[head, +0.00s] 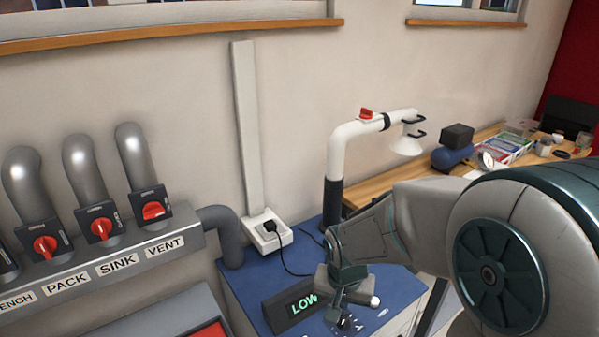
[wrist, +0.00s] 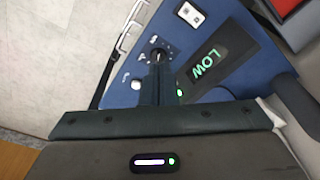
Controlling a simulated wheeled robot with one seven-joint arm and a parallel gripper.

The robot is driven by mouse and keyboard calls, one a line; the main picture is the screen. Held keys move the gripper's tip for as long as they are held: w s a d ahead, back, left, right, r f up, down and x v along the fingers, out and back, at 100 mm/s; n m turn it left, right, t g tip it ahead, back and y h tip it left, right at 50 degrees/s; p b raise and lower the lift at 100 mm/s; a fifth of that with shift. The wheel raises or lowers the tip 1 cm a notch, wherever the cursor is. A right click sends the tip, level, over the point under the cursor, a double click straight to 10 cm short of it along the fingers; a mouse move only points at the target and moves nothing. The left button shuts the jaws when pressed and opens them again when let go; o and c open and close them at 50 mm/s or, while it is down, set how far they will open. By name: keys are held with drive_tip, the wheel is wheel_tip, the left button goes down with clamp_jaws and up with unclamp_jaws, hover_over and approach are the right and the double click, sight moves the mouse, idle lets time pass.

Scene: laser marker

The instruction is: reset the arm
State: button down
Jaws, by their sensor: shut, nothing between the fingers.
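My arm reaches in from the right of the head view, bent down over a blue bench top (head: 262,275). My gripper (head: 338,306) is shut and empty, just above a small black rotary knob (head: 347,323). In the wrist view, the fingers of my gripper (wrist: 158,68) point at the same knob (wrist: 156,52) and partly cover it. I cannot tell whether they touch it. A black display reading LOW in green (head: 293,306) is beside the gripper; it also shows in the wrist view (wrist: 222,50).
A white pipe with a red valve and nozzle (head: 342,150) rises behind the gripper. A socket with a black plug (head: 268,232) is at the wall. Labelled red switches (head: 100,228) stand left. A wooden bench (head: 480,165) with clutter is at the back right.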

drive_tip(key=s+d+r+n+t, duration=0.2)
drive_tip(key=s+d+r, duration=0.4)
drive_tip(key=s+r, duration=0.5)
drive_tip(key=shift+r+n, duration=0.55)
drive_tip(key=shift+n, duration=0.05)
